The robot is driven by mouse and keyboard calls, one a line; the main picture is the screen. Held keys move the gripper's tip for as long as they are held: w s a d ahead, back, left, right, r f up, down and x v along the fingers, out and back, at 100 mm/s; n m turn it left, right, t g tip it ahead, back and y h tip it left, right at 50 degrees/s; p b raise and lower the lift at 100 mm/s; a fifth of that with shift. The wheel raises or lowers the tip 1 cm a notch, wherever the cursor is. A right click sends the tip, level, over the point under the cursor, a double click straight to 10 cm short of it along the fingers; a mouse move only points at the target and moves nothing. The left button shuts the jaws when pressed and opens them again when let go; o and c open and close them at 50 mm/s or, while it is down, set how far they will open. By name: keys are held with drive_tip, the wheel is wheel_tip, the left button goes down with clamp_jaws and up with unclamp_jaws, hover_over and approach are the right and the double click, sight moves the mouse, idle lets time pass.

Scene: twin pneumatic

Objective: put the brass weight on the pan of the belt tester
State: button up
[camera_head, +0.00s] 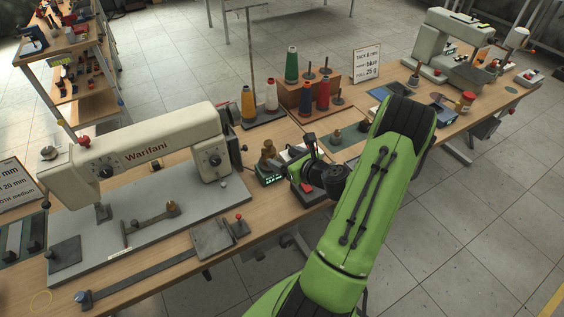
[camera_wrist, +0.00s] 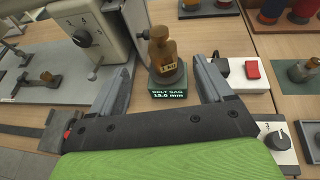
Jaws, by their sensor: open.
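The brass weight (camera_wrist: 164,50) is a knobbed, bottle-like brass piece with a small label. It stands upright, apparently on the dark round pan (camera_wrist: 167,77) of the belt tester (camera_wrist: 168,94). The tester is a green block whose display reads "BELT SAG 15.0 mm". In the head view the weight (camera_head: 267,150) shows above the tester (camera_head: 268,179), left of my gripper (camera_head: 286,160). In the wrist view my gripper (camera_wrist: 163,62) is open, with one finger on each side of the weight and visible gaps between. The contact under the weight is partly unclear.
The cream "Warifani" sewing machine (camera_head: 140,150) stands close on the left. A white box with a red switch (camera_wrist: 251,72) is just right of the gripper. Thread spools (camera_head: 291,64) stand behind, and another sewing machine (camera_head: 450,45) is farther right.

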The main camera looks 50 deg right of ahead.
drive_tip(key=a+r+n+g+y, duration=0.25)
drive_tip(key=a+r+n, duration=0.25)
drive_tip(key=a+n, duration=0.6)
drive_tip(key=a+r+n+g+y, duration=0.2)
drive_tip(key=a+r+n+g, duration=0.2)
drive_tip(key=a+n, duration=0.75)
drive_tip(key=s+a+r+n+h, duration=0.1)
drive_tip(key=s+a+r+n, duration=0.1)
drive_tip(key=s+n, duration=0.3)
drive_tip(key=s+a+r+n, duration=0.2)
drive_tip(key=s+r+n, duration=0.2)
drive_tip(key=s+n, duration=0.1)
drive_tip(key=s+a+r+n+g+h, duration=0.1)
drive_tip(key=s+a+r+n, duration=0.1)
drive_tip(key=s+n, duration=0.3)
drive_tip(key=shift+s+a+r+h, duration=0.15)
drive_tip(key=shift+s+r+h, duration=0.25)
drive_tip(key=shift+s, duration=0.3)
drive_tip(key=shift+r, duration=0.1)
